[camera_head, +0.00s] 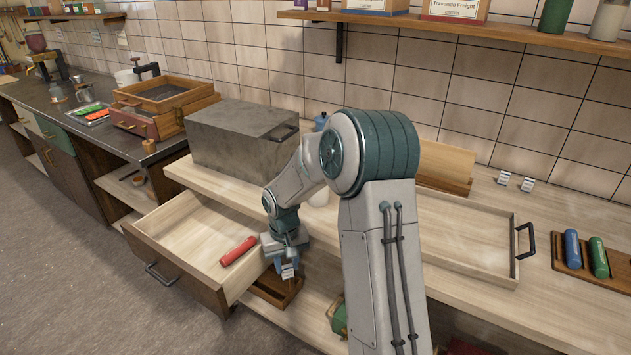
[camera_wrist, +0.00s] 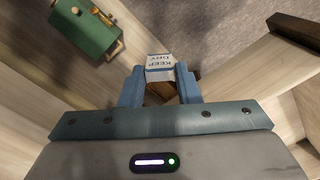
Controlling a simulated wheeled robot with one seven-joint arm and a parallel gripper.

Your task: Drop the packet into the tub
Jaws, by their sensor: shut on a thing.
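My gripper (camera_head: 285,261) is shut on a small white and grey packet (camera_head: 287,271). In the wrist view the packet (camera_wrist: 160,64) sits between the blue fingertips (camera_wrist: 160,76), with "KEEP DRY" lettering facing the camera. The gripper hangs just outside the right side of the open drawer (camera_head: 176,278), above the lower shelf. A brown wooden box (camera_head: 283,297) stands on that shelf below the packet, partly hidden by the arm and drawer. No thing is clearly a tub; I cannot tell whether this box is it.
A red cylinder (camera_head: 238,251) lies in the drawer. A green container (camera_head: 338,318) stands on the lower shelf; it also shows in the wrist view (camera_wrist: 86,36). A grey box (camera_head: 235,140) and wooden tray (camera_head: 470,240) occupy the worktop.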

